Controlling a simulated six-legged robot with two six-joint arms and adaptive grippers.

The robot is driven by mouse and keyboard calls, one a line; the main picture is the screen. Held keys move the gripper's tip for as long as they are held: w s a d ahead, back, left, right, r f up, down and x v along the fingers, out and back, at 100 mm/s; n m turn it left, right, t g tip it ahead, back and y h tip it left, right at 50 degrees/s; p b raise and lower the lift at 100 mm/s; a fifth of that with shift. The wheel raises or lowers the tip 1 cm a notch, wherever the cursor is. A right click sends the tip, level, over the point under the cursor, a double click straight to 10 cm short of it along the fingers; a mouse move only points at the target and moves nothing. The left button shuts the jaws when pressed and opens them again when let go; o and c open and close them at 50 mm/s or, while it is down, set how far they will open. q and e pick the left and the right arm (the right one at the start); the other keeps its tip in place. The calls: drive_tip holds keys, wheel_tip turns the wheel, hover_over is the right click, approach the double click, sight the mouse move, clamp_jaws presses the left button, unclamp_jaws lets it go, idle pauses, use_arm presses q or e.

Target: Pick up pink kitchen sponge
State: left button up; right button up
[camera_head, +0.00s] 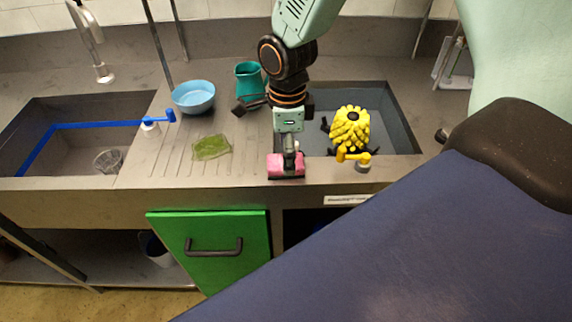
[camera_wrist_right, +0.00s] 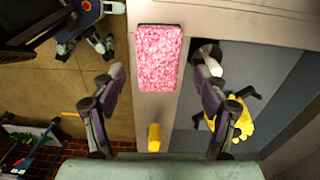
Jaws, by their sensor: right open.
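My right gripper (camera_wrist_right: 157,84) is open, with one finger on each side of the sponge's line, and holds nothing. In the head view the arm reaches down from the top to just above the sponge, and covers its upper part. Whether the fingers touch the sponge cannot be told.
A yellow tap (camera_head: 360,158) stands on the ledge right of the sponge. A yellow knobbly thing (camera_head: 350,128) is at the right sink (camera_head: 398,125). A green sponge (camera_head: 211,147), a blue bowl (camera_head: 194,96) and a teal jug (camera_head: 248,78) stand left on the drainboard.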

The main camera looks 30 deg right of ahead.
wheel_tip(320, 180, down, 2)
drive_tip(key=shift+a+f, duration=0.15)
drive_tip(key=shift+f, duration=0.1)
drive_tip(key=shift+a+f, duration=0.2)
drive_tip(key=shift+d, duration=0.1)
drive_tip(key=shift+d, duration=0.15)
drive_tip(key=c, duration=0.3)
drive_tip(key=shift+a, duration=0.2)
drive_tip(key=c, duration=0.5)
drive_tip(key=shift+d, duration=0.1)
drive_tip(key=shift+c, duration=1.2)
wheel_tip(320, 180, up, 10)
drive_tip(key=shift+r+p, duration=0.1)
drive_tip(key=shift+p, duration=0.4)
